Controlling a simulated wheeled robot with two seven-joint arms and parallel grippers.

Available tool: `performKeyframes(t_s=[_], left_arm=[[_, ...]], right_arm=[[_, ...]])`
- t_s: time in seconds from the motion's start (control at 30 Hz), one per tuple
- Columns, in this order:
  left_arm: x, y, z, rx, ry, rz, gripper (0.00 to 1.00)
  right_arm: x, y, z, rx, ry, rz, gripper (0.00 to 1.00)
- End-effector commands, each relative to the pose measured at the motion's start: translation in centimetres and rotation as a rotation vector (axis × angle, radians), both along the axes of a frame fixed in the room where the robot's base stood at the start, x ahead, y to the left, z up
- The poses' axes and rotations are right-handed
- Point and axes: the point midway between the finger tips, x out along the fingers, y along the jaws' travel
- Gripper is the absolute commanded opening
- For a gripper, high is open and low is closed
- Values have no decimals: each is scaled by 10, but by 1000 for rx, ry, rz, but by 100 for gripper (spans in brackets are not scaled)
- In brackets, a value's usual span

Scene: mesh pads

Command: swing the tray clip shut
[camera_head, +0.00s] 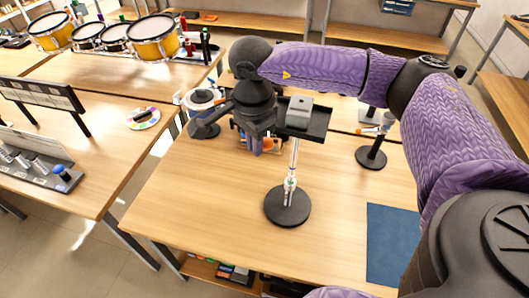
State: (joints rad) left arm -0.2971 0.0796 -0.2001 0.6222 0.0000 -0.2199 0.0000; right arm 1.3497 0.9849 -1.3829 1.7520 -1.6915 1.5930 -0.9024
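A small dark tray (318,124) sits on top of a thin silver post (293,163) with a round black base (288,207), standing upright on the wooden table. A grey block-like piece (299,112) stands on the tray. I cannot make out the clip for certain. My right gripper (258,146) hangs from the dark wrist, at the left side of the tray. It overlaps the tray's left edge in the view, and I cannot tell whether it touches. Its fingers are small and dark, so their opening is unclear. My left gripper is out of view.
A second stand with a round black base (371,158) is to the right. A blue mat (392,245) lies at the table's right front. A white and dark round device (203,103) is behind my gripper. The table's left front is clear.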

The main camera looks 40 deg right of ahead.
Motion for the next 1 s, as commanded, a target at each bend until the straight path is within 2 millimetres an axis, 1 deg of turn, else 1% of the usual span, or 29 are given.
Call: performKeyframes(t_s=[0.03, 0.23, 0.27, 0.3, 0.57, 1.0], left_arm=[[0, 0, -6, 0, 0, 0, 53], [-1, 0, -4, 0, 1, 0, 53], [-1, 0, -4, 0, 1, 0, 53], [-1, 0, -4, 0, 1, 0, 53], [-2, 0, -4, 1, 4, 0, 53], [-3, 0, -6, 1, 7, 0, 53]], right_arm=[[0, 0, -7, 0, 0, 0, 9], [0, 0, -6, -1, -1, 1, 9], [0, 0, -5, -1, -1, 1, 7], [0, 0, -5, -1, -1, 1, 0], [0, -1, -5, -1, -1, 2, 0], [0, -16, -6, -1, 0, 1, 0]])
